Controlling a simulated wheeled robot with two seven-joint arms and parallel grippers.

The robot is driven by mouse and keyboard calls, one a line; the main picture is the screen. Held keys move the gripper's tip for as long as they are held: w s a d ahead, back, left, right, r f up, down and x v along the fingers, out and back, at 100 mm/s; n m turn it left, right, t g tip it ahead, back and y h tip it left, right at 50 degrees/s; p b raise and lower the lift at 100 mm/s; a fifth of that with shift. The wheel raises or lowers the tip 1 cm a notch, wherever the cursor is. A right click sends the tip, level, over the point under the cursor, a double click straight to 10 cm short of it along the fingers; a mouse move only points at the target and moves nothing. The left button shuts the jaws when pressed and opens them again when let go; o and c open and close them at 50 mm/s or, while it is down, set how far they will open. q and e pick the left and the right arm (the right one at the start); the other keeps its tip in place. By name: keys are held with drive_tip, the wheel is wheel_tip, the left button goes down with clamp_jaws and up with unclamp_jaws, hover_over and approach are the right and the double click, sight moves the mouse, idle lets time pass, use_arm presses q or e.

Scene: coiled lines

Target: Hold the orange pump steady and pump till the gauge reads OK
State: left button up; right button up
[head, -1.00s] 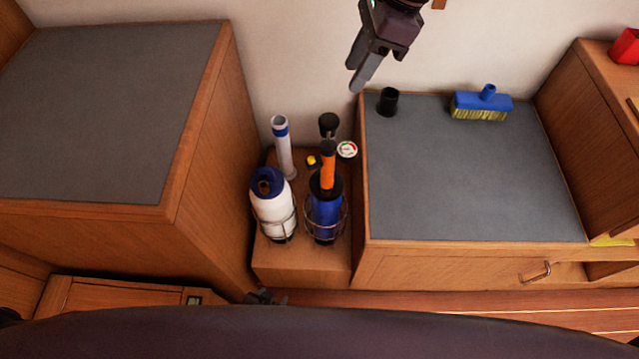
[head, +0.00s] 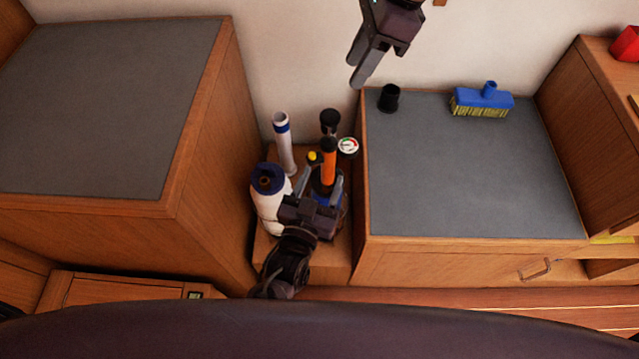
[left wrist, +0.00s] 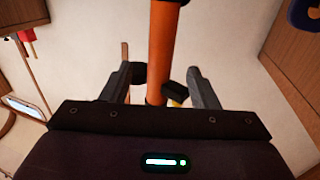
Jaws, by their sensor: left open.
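The orange pump (head: 328,163) stands upright in the narrow bay between two cabinets, and a black grip (head: 330,118) shows behind its top. The round white gauge (head: 348,146) is just right of it; its red and green marks show, but the needle is too small to read. My left gripper (head: 320,180) is open, with one finger on each side of the orange tube. In the left wrist view the tube (left wrist: 160,50) passes between the spread fingers, with gaps on both sides. My right gripper (head: 360,78) hangs above and right of the pump; its jaw opening is unclear.
A white bottle with a blue cap (head: 268,200) is close left of my left gripper. A pale tube (head: 284,145) stands behind it. The right grey counter (head: 460,180) carries a black cup (head: 389,98) and a blue brush (head: 483,101). The left counter (head: 110,110) is bare.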

sight(331, 156)
use_arm(q)
drive_tip(key=x, duration=0.7)
drive_tip(key=shift+w+f, duration=0.1)
drive_tip(key=shift+w, duration=0.05)
